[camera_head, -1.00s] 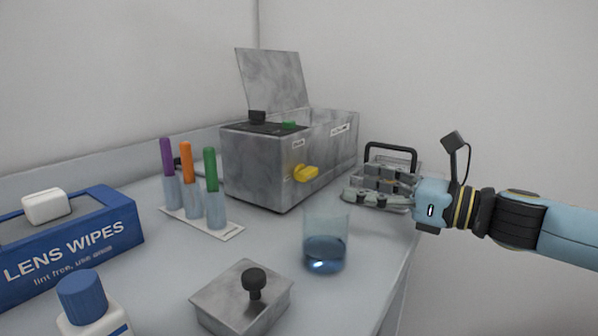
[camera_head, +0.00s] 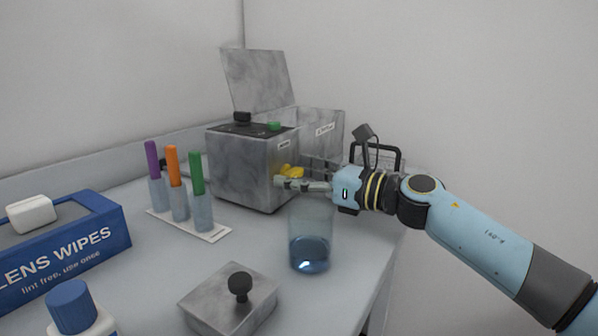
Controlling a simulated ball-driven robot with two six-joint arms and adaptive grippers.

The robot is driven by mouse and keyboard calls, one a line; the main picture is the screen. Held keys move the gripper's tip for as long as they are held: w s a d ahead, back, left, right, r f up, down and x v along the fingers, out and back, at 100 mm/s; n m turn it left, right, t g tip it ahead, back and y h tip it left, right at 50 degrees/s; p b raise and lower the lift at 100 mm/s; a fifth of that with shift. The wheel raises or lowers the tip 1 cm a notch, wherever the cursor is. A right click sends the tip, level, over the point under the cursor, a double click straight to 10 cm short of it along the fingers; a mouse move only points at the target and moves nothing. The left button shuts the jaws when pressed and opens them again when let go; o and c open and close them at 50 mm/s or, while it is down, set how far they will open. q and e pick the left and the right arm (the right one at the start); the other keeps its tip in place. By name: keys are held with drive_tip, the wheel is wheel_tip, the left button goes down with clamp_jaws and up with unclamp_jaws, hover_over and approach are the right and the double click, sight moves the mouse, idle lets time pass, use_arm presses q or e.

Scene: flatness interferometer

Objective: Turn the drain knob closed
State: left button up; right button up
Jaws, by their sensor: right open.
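The gripper is open. A glass beaker (camera_head: 311,250) with blue liquid stands below the gripper. My left gripper is not in view.
Three capped tubes (camera_head: 180,200) stand on a white strip at left. A blue lens wipes box (camera_head: 75,245), a blue-capped bottle (camera_head: 75,308) and a metal lid with a black knob (camera_head: 230,300) are in front. A black-handled rack (camera_head: 385,157) is behind my right arm.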

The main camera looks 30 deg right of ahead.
drive_tip(key=shift+c, duration=0.4)
drive_tip(key=c, duration=1.1)
